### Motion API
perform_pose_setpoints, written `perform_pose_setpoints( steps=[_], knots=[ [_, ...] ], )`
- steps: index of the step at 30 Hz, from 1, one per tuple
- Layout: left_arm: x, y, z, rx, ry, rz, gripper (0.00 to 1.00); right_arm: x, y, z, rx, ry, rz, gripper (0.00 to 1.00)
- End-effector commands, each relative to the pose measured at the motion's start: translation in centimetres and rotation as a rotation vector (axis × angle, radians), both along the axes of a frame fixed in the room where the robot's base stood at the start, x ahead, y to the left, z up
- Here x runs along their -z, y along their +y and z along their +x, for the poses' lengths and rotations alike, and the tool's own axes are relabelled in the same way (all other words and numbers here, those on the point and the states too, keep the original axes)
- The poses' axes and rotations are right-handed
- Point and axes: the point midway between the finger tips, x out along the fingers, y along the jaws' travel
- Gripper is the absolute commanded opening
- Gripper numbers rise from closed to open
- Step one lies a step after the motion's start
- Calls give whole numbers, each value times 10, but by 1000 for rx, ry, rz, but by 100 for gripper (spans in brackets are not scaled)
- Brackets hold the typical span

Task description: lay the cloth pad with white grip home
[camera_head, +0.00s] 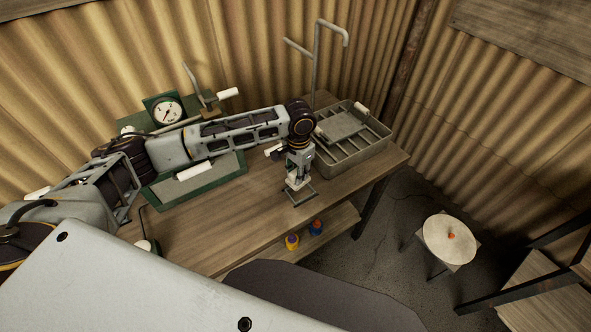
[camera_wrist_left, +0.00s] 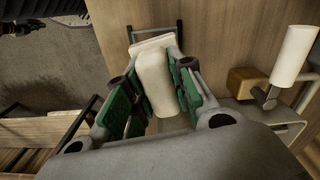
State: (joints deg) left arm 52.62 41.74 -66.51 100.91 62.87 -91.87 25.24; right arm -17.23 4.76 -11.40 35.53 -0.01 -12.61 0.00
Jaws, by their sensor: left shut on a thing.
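My left gripper (camera_head: 297,178) points down over the front part of the wooden bench, left of the grey tray. In the left wrist view its green-padded fingers (camera_wrist_left: 154,95) are shut on a white grip (camera_wrist_left: 154,72). A thin dark frame edge (camera_wrist_left: 155,31) shows beyond the grip. In the head view a small flat grey-green piece (camera_head: 299,195) shows just under the fingers; it appears to be the cloth pad. I cannot tell whether it touches the bench. My right gripper is not in view.
The grey compartment tray (camera_head: 366,158) stands at the bench's right end, by a bent pipe (camera_head: 316,60). A green tray (camera_head: 201,186) with a white-gripped piece and a gauge (camera_head: 167,111) stand left. Two small bottles are on the lower shelf. A round-topped stool (camera_head: 449,250) stands right.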

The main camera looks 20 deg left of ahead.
Motion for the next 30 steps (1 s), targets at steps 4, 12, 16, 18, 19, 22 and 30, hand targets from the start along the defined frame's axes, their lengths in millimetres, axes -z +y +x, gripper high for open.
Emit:
perform_pose_setpoints(
  steps=[4, 12, 16, 18, 19, 22, 30],
  knots=[
    [-1, -6, -1, 48, -1, 0, 0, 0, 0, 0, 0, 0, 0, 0],
    [-1, -12, 0, 122, 0, -1, 0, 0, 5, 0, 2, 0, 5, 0],
    [-1, -12, 1, 151, 0, -1, 0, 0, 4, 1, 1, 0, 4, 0],
    [-1, -12, 1, 163, 0, -1, 0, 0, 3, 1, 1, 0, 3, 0],
    [-1, -12, 1, 167, 0, -1, 0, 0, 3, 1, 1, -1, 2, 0],
    [-1, -12, 1, 178, 0, -1, 0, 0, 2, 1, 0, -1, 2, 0],
    [-1, -12, 1, 179, 0, -1, 0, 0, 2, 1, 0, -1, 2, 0]
  ],
)
